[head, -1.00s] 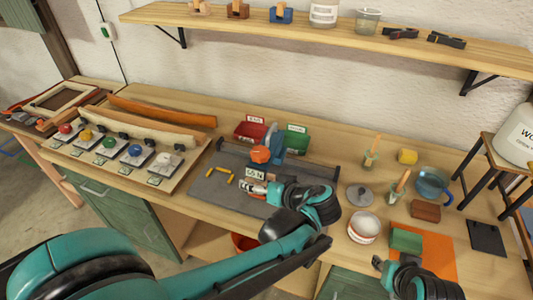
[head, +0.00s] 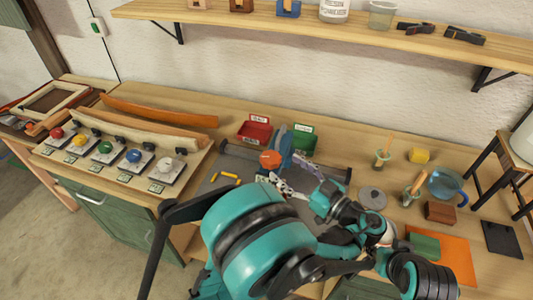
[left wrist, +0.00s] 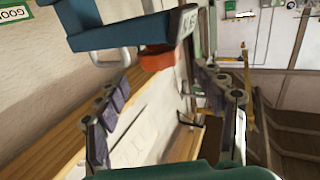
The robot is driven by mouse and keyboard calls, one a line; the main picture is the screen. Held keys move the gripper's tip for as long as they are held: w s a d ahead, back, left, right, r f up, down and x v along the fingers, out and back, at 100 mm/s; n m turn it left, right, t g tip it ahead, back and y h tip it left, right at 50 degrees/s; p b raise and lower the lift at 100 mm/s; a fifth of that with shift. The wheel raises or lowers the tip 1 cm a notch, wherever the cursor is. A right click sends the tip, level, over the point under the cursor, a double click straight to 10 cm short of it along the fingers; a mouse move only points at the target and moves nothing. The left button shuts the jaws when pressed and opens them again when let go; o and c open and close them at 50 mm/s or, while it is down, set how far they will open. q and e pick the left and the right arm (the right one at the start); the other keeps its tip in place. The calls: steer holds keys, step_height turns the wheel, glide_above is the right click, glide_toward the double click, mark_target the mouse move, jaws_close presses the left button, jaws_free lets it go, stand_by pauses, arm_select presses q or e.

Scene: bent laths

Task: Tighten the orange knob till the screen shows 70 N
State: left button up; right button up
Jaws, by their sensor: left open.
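The orange knob (head: 270,159) is on a blue clamp device (head: 284,147) at the middle of the bench. In the left wrist view the knob (left wrist: 160,58) shows under the blue body (left wrist: 125,33), beyond the gap between two spread fingers with purple pads. My left gripper (head: 289,174) is open and empty, just right of and in front of the knob, apart from it. The screen is mostly hidden by my arm in the head view; in the left wrist view only its edge (left wrist: 187,25) shows and its number cannot be read. My right gripper (head: 382,258) is low at right, its fingers unclear.
A red bin (head: 255,130) and a green bin (head: 303,142) stand behind the device. Yellow pegs (head: 226,177) lie left of it. A board with several coloured knobs and bent laths (head: 150,112) is at left.

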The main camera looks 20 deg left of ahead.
mark_target(278, 162)
arm_select(q)
steer(key=x, duration=0.6)
steer(key=shift+w+a, duration=0.15)
steer(key=shift+a, duration=0.25)
steer(key=c, duration=1.2)
